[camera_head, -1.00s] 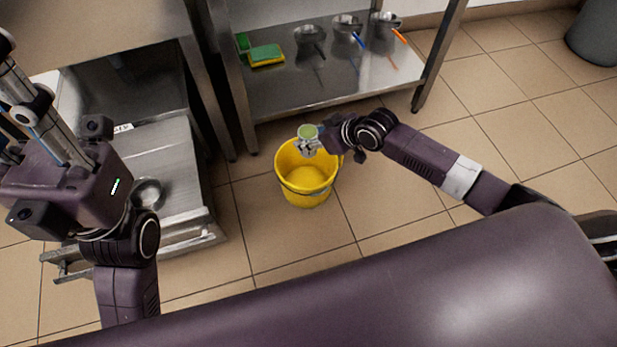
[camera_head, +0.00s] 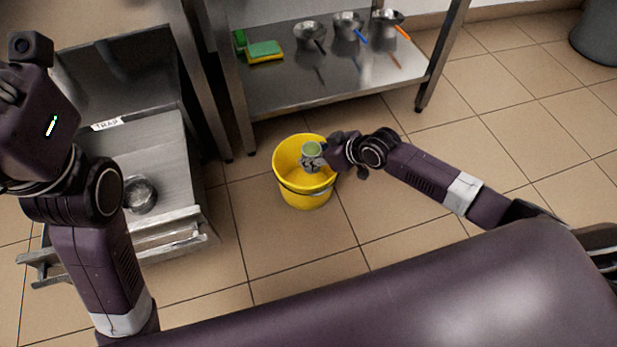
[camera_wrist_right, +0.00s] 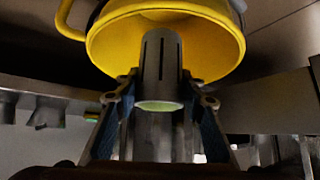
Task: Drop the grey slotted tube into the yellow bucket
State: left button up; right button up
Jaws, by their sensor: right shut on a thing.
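The yellow bucket (camera_head: 305,194) stands upright on the tiled floor, and its open mouth shows in the right wrist view (camera_wrist_right: 105,47). My right gripper (camera_head: 313,162) is over the bucket's mouth, shut on the grey slotted tube (camera_wrist_right: 160,65). The tube has dark slots in its side and a greenish end, and this end faces up in the head view (camera_head: 312,149). In the right wrist view the tube is between the two fingers and in front of the bucket opening. My left arm is at the left of the head view, but its fingers are out of frame.
A steel shelf (camera_head: 330,81) behind the bucket bears a green and yellow sponge (camera_head: 265,51) and several metal pans (camera_head: 310,35). A steel tray unit (camera_head: 165,160) with a bowl (camera_head: 140,195) stands at left. Floor right of the bucket is clear.

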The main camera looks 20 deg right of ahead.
jog(key=o, duration=1.4)
jog(key=shift+s, duration=0.1)
jog(key=v, duration=1.2)
